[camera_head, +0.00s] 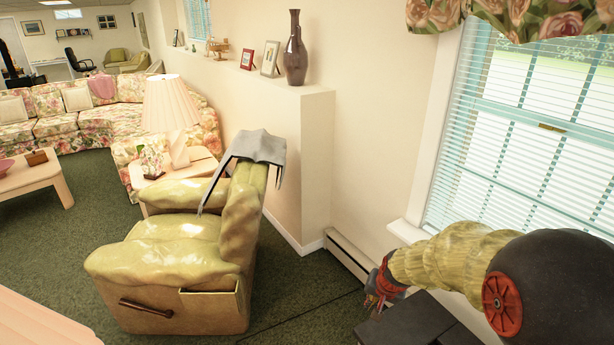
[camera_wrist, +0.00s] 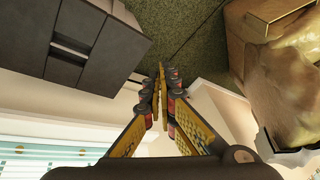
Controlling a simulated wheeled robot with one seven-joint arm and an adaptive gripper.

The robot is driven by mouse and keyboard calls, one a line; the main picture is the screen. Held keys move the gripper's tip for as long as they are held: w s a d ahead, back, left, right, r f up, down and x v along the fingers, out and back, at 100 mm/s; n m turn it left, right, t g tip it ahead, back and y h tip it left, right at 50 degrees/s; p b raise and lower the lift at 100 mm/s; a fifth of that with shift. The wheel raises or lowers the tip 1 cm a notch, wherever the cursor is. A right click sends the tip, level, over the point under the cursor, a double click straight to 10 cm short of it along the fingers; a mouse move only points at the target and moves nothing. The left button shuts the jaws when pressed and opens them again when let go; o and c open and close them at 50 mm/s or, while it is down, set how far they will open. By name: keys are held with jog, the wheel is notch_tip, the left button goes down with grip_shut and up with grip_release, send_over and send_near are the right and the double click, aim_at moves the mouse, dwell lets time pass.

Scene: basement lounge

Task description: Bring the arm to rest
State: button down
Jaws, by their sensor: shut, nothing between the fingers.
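My gripper (camera_wrist: 162,85) shows in the wrist view with its two fingers together and nothing between them. In the head view my gripper (camera_head: 376,290) is at the lower right, in front of the window wall, at the end of my bent arm. It is small and partly hidden there by my arm and a dark body part of mine. It is apart from the recliner and the wall.
A yellow-green recliner (camera_head: 165,255) with a grey cloth (camera_head: 258,147) over its back stands left of my gripper. A low baseboard heater (camera_head: 347,257) runs along the wall below the window (camera_head: 530,130). A side table with a lamp (camera_head: 172,110) stands behind the recliner. Green carpet (camera_head: 300,300) lies open between.

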jog(key=s+r+n, duration=0.3)
jog(key=s+r, duration=1.6)
jog(key=s+r+n+t, duration=0.1)
jog(key=s+r, duration=0.1)
jog(key=s, duration=0.8)
jog(key=shift+s+d+n+h, duration=0.25)
jog(key=shift+s+n+h, duration=0.05)
jog(key=shift+h, duration=0.1)
